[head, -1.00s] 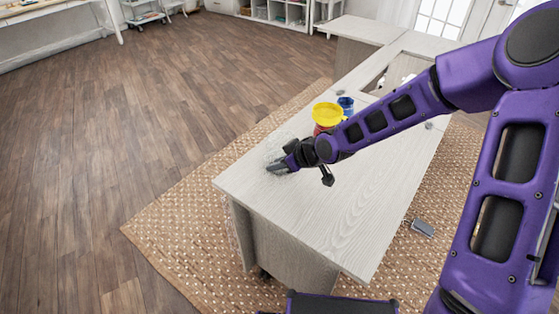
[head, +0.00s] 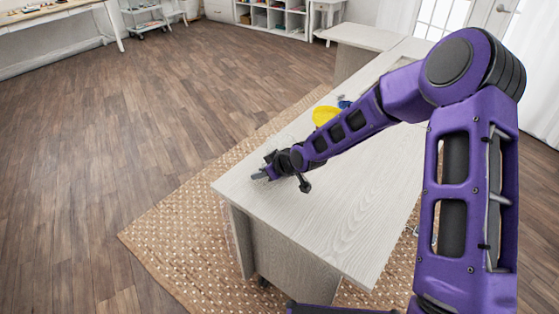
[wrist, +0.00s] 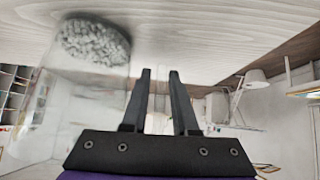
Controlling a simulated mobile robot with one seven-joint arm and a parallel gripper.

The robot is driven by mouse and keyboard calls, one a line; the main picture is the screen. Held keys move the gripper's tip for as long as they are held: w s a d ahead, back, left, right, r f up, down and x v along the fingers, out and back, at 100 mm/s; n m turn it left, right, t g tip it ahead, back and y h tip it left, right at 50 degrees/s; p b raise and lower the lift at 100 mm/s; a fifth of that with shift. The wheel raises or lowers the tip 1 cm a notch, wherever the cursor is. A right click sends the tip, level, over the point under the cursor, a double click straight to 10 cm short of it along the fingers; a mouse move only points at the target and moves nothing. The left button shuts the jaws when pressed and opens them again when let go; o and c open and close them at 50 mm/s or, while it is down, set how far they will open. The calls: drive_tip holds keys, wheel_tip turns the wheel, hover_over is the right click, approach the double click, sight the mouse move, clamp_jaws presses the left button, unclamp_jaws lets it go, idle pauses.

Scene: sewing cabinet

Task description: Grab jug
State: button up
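A clear glass jug (wrist: 95,75) stands to the left of my fingers in the wrist view, with a grey, grainy round patch at its base or inside it. In the head view the jug is mostly hidden behind my gripper; only faint glass shows. My gripper (head: 260,177) is low over the near-left end of the pale wooden table (head: 340,215). In the wrist view my gripper's two fingers (wrist: 161,75) are parallel and apart by a narrow gap, with nothing seen between them. The jug is beside the fingers, not between them; I cannot tell whether they touch.
A yellow container (head: 325,115) and a blue cup (head: 345,103) stand farther back on the table, partly behind my arm. The front of the tabletop is bare. A woven rug (head: 180,230) lies under the table, with open wooden floor to the left.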

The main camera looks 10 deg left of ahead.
clamp_jaws()
idle(1.3)
